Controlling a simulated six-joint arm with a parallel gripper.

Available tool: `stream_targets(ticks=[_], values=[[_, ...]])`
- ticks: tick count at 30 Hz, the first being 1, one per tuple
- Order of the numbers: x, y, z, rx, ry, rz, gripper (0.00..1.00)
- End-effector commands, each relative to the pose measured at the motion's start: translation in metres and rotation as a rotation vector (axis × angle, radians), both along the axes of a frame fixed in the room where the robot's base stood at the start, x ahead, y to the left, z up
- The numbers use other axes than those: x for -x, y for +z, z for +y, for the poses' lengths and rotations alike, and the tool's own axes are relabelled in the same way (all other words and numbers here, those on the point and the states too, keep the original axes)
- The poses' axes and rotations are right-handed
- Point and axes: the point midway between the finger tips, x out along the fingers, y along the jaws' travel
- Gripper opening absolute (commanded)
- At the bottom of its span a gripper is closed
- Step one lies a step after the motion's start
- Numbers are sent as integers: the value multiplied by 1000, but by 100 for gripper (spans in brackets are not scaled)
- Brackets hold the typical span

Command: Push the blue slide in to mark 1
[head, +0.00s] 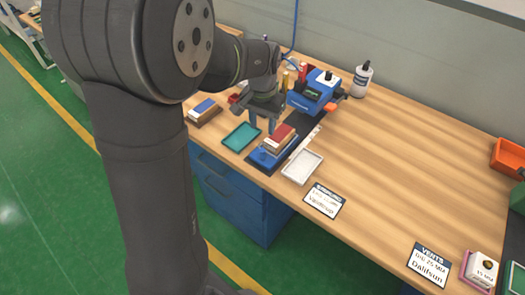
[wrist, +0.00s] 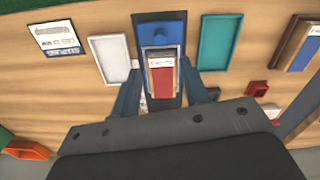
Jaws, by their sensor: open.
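The blue slide (head: 262,158) sits at the front end of a dark track on the bench, with a round knob on its near end. My gripper (head: 262,122) is open above the stack. In the wrist view its two fingers (wrist: 162,74) stand on either side of the stack; contact cannot be told. Mark 1 is not legible.
A blue machine (head: 309,95) stands at the track's far end. A teal tray (head: 241,137) lies left of the slide and a white tray (head: 302,167) right. Brown and blue blocks (head: 204,110), a bottle (head: 362,80) and a label card (head: 323,201) are nearby. The bench's right middle is clear.

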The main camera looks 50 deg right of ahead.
Motion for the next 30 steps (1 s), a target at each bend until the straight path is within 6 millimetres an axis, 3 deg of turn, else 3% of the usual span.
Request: stream_targets(ticks=[9,15,21,30], values=[[0,-73,1,-5,-1,2,41],[0,-107,1,-4,-2,2,41],[0,-124,0,-1,-2,0,41],[0,-126,0,0,-2,0,41]])
